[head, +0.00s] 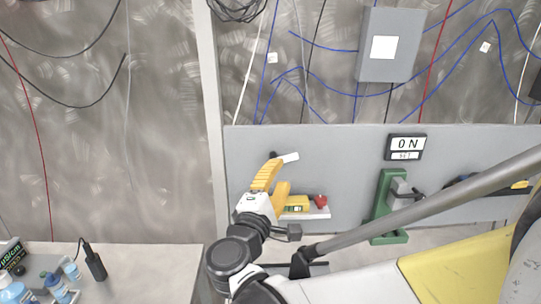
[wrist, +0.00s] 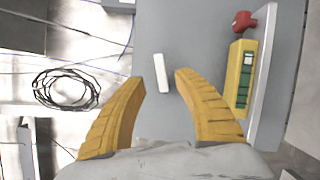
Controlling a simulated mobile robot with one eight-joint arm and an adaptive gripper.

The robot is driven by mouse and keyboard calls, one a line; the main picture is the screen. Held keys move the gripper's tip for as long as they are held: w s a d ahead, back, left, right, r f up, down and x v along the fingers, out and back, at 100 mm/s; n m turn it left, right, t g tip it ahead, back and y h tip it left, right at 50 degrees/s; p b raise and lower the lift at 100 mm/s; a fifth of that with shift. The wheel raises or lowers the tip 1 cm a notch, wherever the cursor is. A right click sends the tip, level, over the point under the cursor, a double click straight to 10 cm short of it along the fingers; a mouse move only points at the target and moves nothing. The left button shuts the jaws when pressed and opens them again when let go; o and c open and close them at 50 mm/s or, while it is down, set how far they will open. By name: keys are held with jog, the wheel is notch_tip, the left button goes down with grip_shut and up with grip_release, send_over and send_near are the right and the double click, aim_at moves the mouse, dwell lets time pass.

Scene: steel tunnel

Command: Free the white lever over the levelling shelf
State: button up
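The white lever (head: 289,157) sticks out from the grey panel above the levelling shelf (head: 322,213), tilted slightly up to the right from a dark mount. My gripper (head: 277,174) is just below the lever, its yellow fingers apart and empty. In the wrist view the lever (wrist: 161,72) lies ahead of the gap between my open fingertips (wrist: 160,80). I cannot tell whether they touch it. The shelf (wrist: 272,85) is right of the fingers there. It bears a yellow spirit level (wrist: 240,75) with a green window and a red knob-like part (wrist: 244,20).
A green clamp-like stand (head: 384,205) and an ON sign (head: 406,142) are to the right. A table (head: 140,270) with bottles (head: 55,287) is at lower left. A grey box (head: 391,45) and loose cables hang on the steel wall. The panel left of the lever is clear.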

aim_at(288, 159)
jog(key=b+x, duration=0.1)
jog(key=x, duration=0.7)
jog(key=shift+f, duration=0.1)
jog(key=shift+s, duration=0.1)
grip_shut()
